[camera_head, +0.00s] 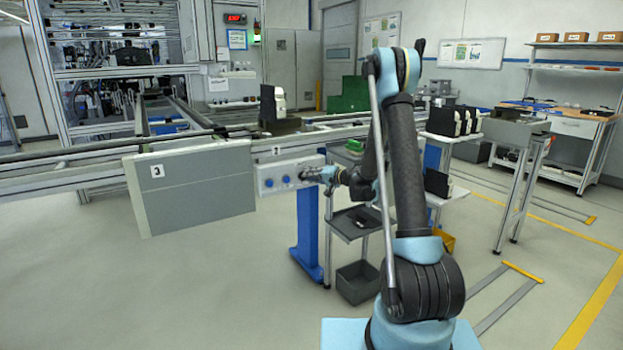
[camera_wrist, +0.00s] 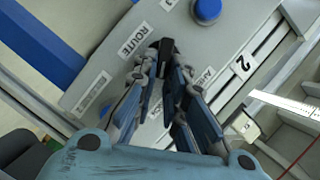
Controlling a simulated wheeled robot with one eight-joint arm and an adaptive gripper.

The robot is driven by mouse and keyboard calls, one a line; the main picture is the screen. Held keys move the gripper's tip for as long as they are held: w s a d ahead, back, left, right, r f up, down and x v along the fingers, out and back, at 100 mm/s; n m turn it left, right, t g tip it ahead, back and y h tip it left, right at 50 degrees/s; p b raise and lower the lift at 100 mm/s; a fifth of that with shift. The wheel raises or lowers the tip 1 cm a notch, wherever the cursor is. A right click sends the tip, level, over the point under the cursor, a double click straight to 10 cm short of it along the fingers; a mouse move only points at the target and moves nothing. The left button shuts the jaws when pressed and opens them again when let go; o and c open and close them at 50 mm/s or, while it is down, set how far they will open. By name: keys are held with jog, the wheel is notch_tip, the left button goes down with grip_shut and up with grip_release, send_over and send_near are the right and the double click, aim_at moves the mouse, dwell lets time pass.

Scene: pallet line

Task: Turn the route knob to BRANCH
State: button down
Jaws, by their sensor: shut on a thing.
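The route knob (camera_wrist: 166,47) is a black handle on the pale control panel, beside the ROUTE label (camera_wrist: 135,38) in the wrist view. My gripper (camera_wrist: 165,66) is shut on the knob, with its fingertips on either side of it. Other labels beside the knob are partly covered by the fingers, so I cannot read which position the knob points to. In the head view my gripper (camera_head: 311,174) meets the right part of the panel (camera_head: 264,172), and the knob is mostly hidden there.
A grey board marked 3 (camera_head: 190,190) hangs left of the panel. A blue post (camera_head: 308,235) and a small shelf cart (camera_head: 352,223) stand below.

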jog(key=shift+w+d, duration=0.1)
jog(key=c, duration=1.6)
grip_release()
jog(key=shift+w+f, duration=0.1)
jog(key=shift+f, duration=0.05)
jog(key=shift+c, duration=0.2)
jog(key=v, duration=1.2)
